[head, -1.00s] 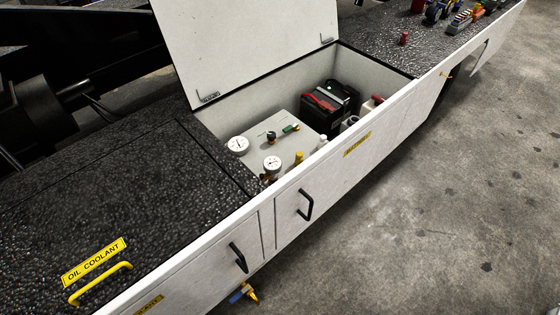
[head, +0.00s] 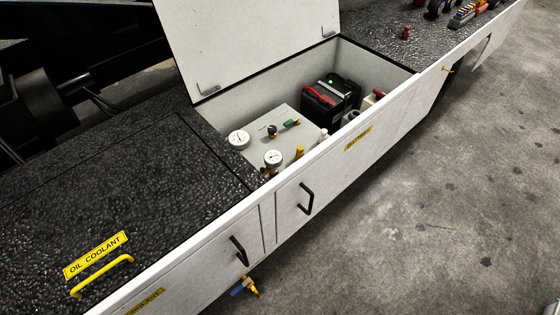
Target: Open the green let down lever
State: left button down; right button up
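A small lever with a green grip (head: 291,123) sits on top of a light grey box (head: 284,146) inside the open compartment of the belt loader. A dark-knobbed fitting (head: 272,130) stands just left of it on the same box. I take the green-gripped one for the let down lever; no label on it can be read. Neither of my grippers shows in the head view.
The white lid (head: 250,45) stands raised behind the compartment. Two round gauges (head: 239,139) and a black battery (head: 328,98) are near the lever. The compartment's white front wall (head: 345,150) faces open concrete floor (head: 440,215).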

aim_at(288, 124)
jog(key=i+l+u, duration=0.1)
jog(key=u, duration=0.7)
jog(key=i+l+u, duration=0.15)
jog(key=l+u, duration=0.25)
jog(key=l, duration=0.25)
jog(key=i+l+u, duration=0.1)
jog(key=l+u, duration=0.25)
jog(key=l, duration=1.15)
jog(key=i+u, duration=0.05)
